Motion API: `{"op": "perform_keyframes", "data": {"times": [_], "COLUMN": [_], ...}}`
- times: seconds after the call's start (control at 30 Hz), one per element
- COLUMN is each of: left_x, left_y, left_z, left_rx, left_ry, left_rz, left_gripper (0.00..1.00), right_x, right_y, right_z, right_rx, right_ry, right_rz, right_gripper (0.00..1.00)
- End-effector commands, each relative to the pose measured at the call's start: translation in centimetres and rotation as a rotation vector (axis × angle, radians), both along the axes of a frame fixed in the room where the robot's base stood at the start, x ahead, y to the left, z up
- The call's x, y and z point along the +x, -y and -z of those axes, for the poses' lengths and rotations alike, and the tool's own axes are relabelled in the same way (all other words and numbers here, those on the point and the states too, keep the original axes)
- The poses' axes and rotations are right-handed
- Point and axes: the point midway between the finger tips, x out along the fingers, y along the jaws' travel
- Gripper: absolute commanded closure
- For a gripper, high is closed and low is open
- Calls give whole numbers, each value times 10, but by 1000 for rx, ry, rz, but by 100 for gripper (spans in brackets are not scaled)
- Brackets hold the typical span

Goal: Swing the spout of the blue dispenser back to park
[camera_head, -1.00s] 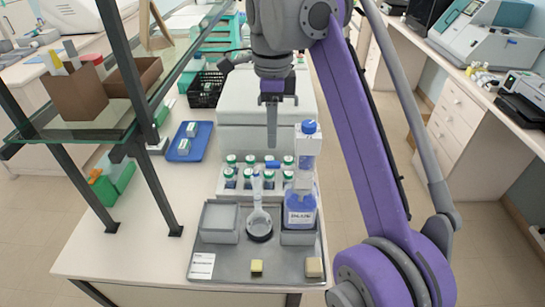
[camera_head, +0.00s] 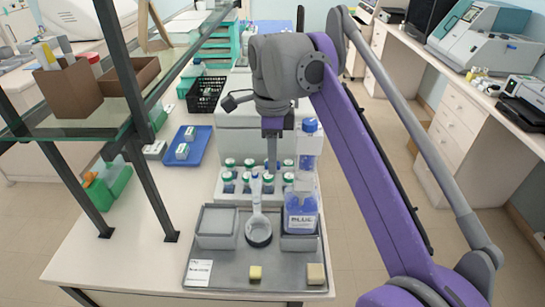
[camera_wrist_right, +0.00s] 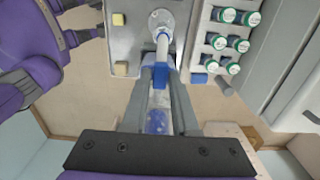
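The blue dispenser (camera_head: 301,214) stands at the right back of the grey tray, its bottle labelled and topped by a blue cap (camera_head: 309,126). My left gripper is out of view.
The grey tray (camera_head: 225,272) also holds a square basin (camera_head: 217,240) and two yellowish blocks (camera_head: 255,272). A rack of green-capped vials (camera_head: 229,185) stands close behind. A glass shelf with dark posts (camera_head: 150,190) is at the left.

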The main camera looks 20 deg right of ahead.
Motion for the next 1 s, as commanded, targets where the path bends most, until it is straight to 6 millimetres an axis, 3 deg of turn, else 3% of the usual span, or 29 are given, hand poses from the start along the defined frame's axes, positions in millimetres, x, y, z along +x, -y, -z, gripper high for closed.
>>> {"op": "perform_keyframes", "data": {"times": [0.03,0.13,1.0], "left_x": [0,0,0], "left_y": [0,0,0], "left_z": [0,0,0], "left_rx": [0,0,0], "left_ry": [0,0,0], "left_rz": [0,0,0], "left_gripper": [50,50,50], "right_x": [0,0,0], "right_y": [0,0,0], "right_z": [0,0,0], "right_rx": [0,0,0], "right_ry": [0,0,0], "right_rz": [0,0,0], "right_gripper": [84,100,100]}}
